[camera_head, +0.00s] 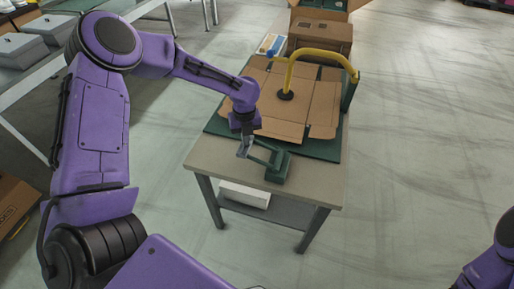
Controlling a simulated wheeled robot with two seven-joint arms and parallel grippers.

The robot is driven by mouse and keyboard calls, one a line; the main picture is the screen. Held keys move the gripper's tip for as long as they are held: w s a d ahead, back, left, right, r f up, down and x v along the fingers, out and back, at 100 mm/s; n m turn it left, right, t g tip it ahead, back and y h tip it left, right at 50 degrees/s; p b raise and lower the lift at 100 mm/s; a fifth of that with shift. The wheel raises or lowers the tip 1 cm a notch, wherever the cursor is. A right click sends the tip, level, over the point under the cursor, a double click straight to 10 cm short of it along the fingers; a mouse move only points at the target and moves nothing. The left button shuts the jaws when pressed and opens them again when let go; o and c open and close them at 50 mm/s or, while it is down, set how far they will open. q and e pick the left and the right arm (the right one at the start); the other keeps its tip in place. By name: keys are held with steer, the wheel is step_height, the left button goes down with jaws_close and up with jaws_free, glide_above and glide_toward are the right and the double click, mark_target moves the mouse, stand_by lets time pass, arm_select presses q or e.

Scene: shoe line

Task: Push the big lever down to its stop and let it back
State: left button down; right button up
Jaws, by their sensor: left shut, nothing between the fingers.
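A green device (278,167) stands at the front edge of the table, with a dark green lever arm (259,150) reaching up and left from it. My left gripper (243,150) is shut and points down at the lever's left end. I cannot tell whether it touches the lever. The gripper and wrist hide part of that end. My right gripper is out of view; only part of my right arm shows at the lower right corner.
A flattened cardboard box (310,112) lies on a green mat (325,150) on the table (215,158). A yellow bent tube (318,54) arches over it, with a black pad (285,95) at its end. A brown box (322,38) stands behind. Floor at right is clear.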

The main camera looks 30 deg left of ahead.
arm_select(q)
steer(key=shift+d+f+b, duration=0.15)
steer(key=shift+f+b, duration=0.9)
steer(key=shift+f, duration=1.15)
steer(key=shift+r, duration=0.1)
step_height(320, 180, up, 12)
steer(key=p, duration=1.1)
steer(key=shift+p, duration=0.4)
